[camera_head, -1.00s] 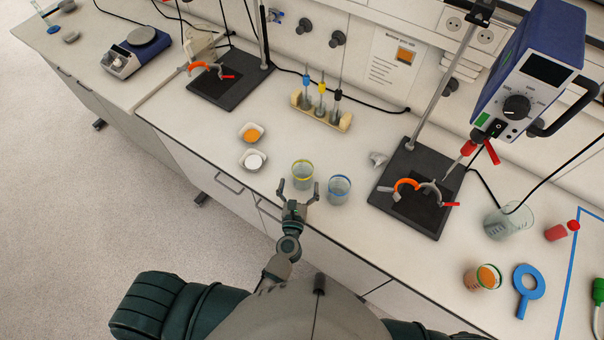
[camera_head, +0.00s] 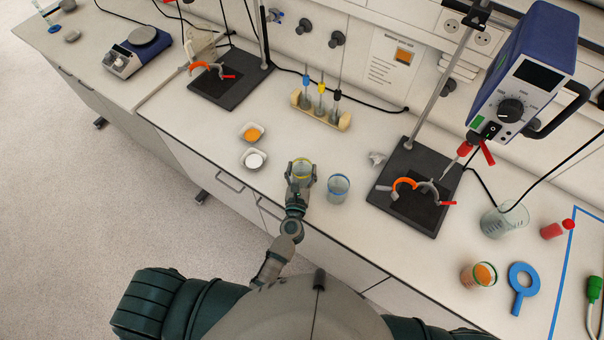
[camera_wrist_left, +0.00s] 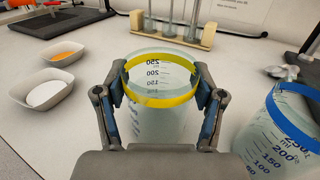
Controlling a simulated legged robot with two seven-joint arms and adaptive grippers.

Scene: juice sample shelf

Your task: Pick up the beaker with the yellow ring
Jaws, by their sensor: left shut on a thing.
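The beaker with the yellow ring (camera_head: 302,168) stands upright near the front edge of the bench. It fills the middle of the left wrist view (camera_wrist_left: 162,105), with its yellow band and volume marks showing. My left gripper (camera_head: 301,175) is shut on this beaker, with one finger on each side of its wall; both fingers show in the left wrist view (camera_wrist_left: 160,103). The beaker's lower front is partly hidden by the gripper. My right gripper is not in view.
A beaker with a blue ring (camera_head: 338,188) stands close to the right. White dishes with orange (camera_head: 251,133) and white powder (camera_head: 254,159) lie to the left. A rack with several tools (camera_head: 321,110) stands behind. A stand base (camera_head: 415,220) is further right.

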